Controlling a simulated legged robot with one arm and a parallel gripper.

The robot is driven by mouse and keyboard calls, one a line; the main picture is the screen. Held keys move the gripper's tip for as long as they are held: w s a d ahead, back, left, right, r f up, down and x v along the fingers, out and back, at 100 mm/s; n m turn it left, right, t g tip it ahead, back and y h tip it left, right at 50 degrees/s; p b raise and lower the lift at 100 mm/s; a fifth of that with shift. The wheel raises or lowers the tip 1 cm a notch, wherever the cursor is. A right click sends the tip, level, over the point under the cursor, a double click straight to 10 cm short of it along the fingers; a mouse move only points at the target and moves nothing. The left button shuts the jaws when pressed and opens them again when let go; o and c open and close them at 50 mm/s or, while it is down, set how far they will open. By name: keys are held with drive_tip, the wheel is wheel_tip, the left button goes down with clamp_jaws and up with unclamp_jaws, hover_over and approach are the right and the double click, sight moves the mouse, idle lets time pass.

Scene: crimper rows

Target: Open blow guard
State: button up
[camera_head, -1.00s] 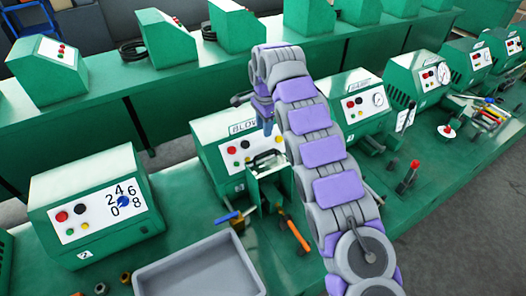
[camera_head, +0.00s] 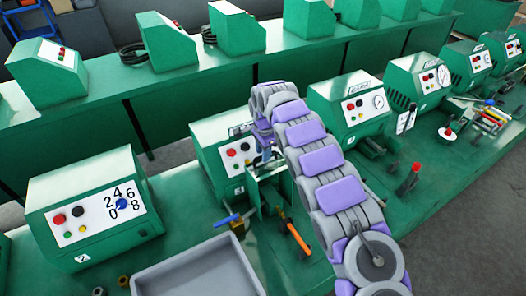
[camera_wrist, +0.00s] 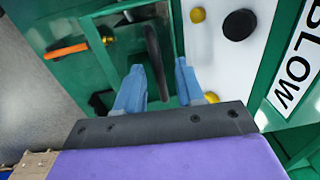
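The blow machine (camera_head: 212,150) is a green box with a white button panel, its "BLOW" label (camera_wrist: 295,68) readable in the wrist view. The blow guard (camera_head: 268,188) is a green-framed piece at its front, partly covered by my arm. A dark bar (camera_wrist: 153,50), seemingly the guard's handle, runs across the guard in the wrist view. My gripper (camera_wrist: 160,84) has its two blue fingers apart, with the bar's lower end between them. I cannot tell whether they touch it. In the head view my gripper (camera_head: 264,148) points down at the guard's top.
An orange-handled tool (camera_head: 298,237) and a blue-handled valve (camera_head: 228,220) are near the guard. A grey tray (camera_head: 205,270) lies in front. A dial machine (camera_head: 95,208) stands left, a gauge machine (camera_head: 350,105) right. The bench between the tray and the right machines has some free room.

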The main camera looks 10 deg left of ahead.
clamp_jaws()
idle(0.6)
